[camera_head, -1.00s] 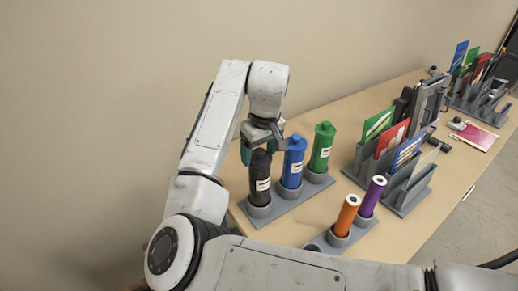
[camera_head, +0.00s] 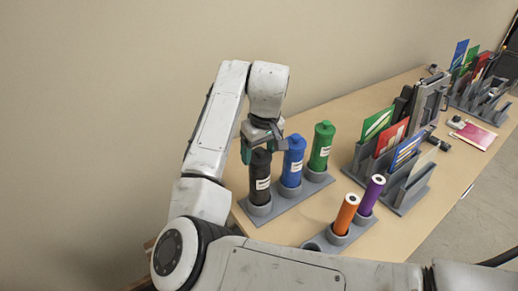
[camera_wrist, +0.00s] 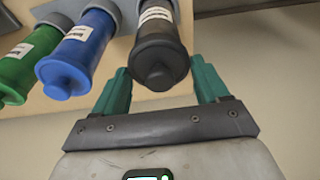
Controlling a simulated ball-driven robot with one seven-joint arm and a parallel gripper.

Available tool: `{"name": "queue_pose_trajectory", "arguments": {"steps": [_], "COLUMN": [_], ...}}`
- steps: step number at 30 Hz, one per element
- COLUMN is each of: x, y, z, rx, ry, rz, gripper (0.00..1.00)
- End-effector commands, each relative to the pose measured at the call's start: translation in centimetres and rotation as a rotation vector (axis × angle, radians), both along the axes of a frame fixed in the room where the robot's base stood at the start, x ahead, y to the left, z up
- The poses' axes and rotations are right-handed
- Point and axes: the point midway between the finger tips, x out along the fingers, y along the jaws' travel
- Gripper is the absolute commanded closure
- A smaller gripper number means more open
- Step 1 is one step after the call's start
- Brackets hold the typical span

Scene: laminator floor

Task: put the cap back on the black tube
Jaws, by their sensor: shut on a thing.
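The black tube (camera_head: 259,184) stands upright in the near left cup of a grey rack, with a white label on its side. It also shows in the wrist view (camera_wrist: 157,22). The black cap (camera_wrist: 160,66), with a small round knob, sits at the tube's end, in line with it. Whether a thin gap is left between them I cannot tell. My gripper (camera_head: 263,149) is over the tube's top, its teal fingers on both sides of the cap, shut on it. In the wrist view my gripper (camera_wrist: 162,74) has one finger on each side of the cap.
Blue (camera_head: 293,160) and green (camera_head: 321,146) capped tubes stand close beside the black one in the same rack (camera_head: 285,205). Orange (camera_head: 346,212) and purple (camera_head: 371,193) tubes stand in a rack in front. Card holders (camera_head: 405,190) are to the right.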

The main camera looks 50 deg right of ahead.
Motion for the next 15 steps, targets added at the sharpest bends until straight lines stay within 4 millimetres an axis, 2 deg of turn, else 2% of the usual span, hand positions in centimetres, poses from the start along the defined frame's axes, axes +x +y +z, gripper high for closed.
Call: {"name": "queue_pose_trajectory", "arguments": {"steps": [7,8,15], "x": [0.0,0.0,0.01], "y": [0.0,0.0,0.0], "z": [-0.01,-0.01,-0.01], "rx": [0.0,0.0,0.0], "ry": [0.0,0.0,0.0], "rz": [0.0,0.0,0.0], "gripper": [0.55,0.25,0.02]}}
